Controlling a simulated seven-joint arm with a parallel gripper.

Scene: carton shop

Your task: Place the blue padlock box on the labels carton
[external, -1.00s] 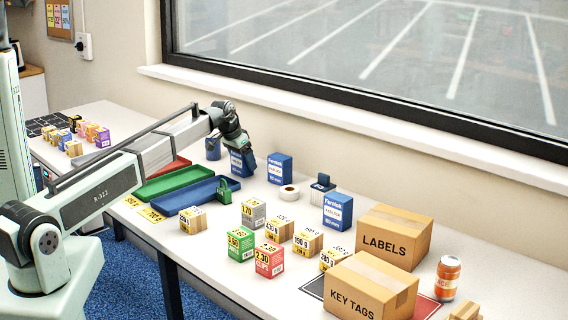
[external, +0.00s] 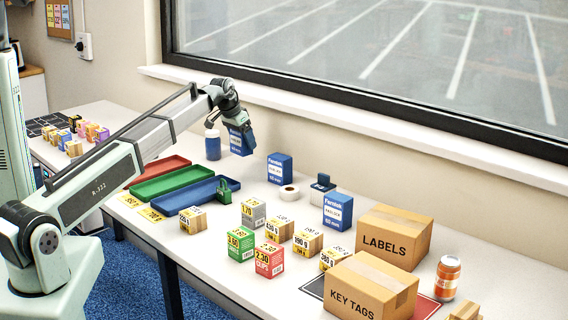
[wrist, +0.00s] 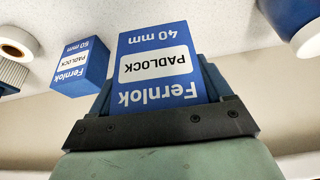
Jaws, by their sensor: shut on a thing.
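My gripper (external: 237,124) is shut on a blue padlock box (external: 239,141) and holds it above the back of the table. In the wrist view this held box (wrist: 153,68) reads "Fernlok PADLOCK 40 mm" and sits between the jaws. A third blue padlock box (external: 338,211) stands farther right, near the labels carton. The labels carton (external: 394,238) is brown, closed and flat-topped, at the right; its top is bare.
The key tags carton (external: 371,287) stands in front of the labels carton, with an orange can (external: 447,278) to the right. A blue jar (external: 213,145) stands beside my gripper.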

